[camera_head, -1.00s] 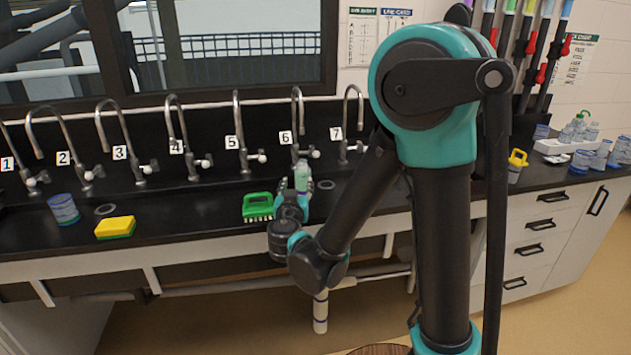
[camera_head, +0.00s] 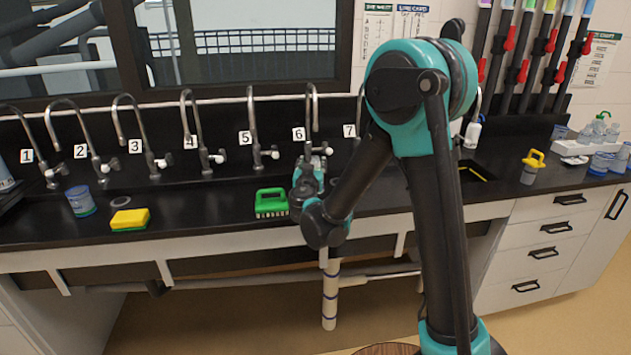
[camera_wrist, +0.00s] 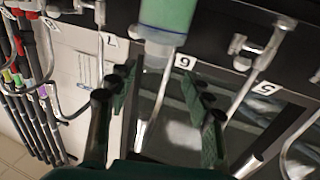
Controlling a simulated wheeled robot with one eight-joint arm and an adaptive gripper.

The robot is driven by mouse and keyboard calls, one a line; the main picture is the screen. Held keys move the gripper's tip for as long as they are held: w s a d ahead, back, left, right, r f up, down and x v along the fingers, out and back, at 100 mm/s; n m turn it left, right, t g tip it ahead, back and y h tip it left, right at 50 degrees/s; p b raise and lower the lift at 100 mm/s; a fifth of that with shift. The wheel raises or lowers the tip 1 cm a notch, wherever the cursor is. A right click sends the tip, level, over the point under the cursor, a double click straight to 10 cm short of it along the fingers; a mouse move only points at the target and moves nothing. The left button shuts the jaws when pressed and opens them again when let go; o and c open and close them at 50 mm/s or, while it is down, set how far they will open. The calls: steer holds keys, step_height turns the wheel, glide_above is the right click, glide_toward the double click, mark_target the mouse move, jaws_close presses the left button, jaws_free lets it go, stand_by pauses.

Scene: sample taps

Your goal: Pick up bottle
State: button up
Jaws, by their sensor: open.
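A bottle with pale green contents (camera_wrist: 166,16) shows at the top of the wrist view, cut off by the frame edge. It lies beyond my fingertips, roughly between the two fingers in line, and I see no finger touching it. My gripper (camera_wrist: 160,88) has its two dark green fingers spread apart with nothing between them. In the head view my gripper (camera_head: 312,160) is over the counter in front of tap 6, just right of the green brush. There the bottle is hidden behind my gripper and wrist.
A green brush (camera_head: 271,203), a yellow sponge (camera_head: 130,219) and a blue-labelled container (camera_head: 80,201) stand on the black counter (camera_head: 200,220). Numbered taps line the back. A white bottle (camera_head: 473,132) stands farther right, and a yellow-topped item (camera_head: 531,166) stands near several beakers.

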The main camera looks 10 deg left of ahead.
mark_target(315, 159)
steer(key=w, duration=0.5)
steer(key=shift+d+f, duration=0.25)
steer(key=shift+d, duration=0.05)
jaws_close()
